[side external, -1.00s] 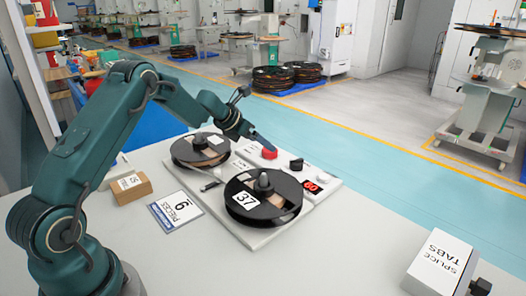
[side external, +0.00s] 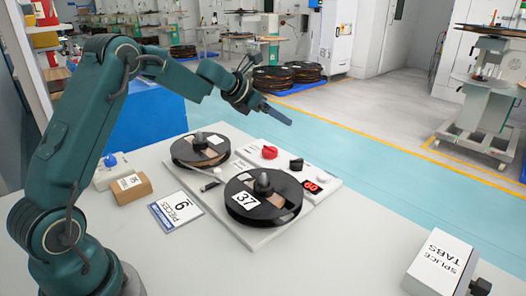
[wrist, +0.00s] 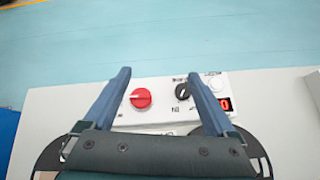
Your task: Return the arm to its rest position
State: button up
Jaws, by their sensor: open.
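My gripper (side external: 277,110) is raised in the air above the far side of the rewind station in the side view. In the wrist view its two blue fingers (wrist: 163,88) are spread apart with nothing between them in their grasp. Below it is the white control panel (wrist: 155,116) with a red knob (wrist: 141,98), a black knob (wrist: 183,91) and a red lit display (wrist: 225,103). The red knob also shows clear of the gripper in the side view (side external: 269,152).
Two dark reels, one at the back (side external: 186,152) and one labelled 37 (side external: 274,212), sit on the station. A "6 pieces" card (side external: 174,212), a small cardboard box (side external: 131,189) and a splice tabs box (side external: 438,265) lie on the table. The table's front middle is clear.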

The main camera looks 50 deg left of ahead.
jog(key=s+d+r+m+h, duration=0.3)
jog(key=s+d+r+m, duration=0.9)
jog(key=s+d+m, duration=0.4)
jog(key=s+d+f+m+g, duration=0.2)
jog(key=s+d+f+m, duration=0.15)
jog(key=s+m, duration=0.4)
jog(key=s+a+f+m+g+y, duration=0.3)
jog(key=s+a+f+m, duration=0.1)
jog(key=s+f+m, duration=0.4)
jog(key=shift+s+a+f+m, duration=0.15)
jog(key=shift+s+f+m, duration=0.05)
jog(key=shift+s+m, duration=0.95)
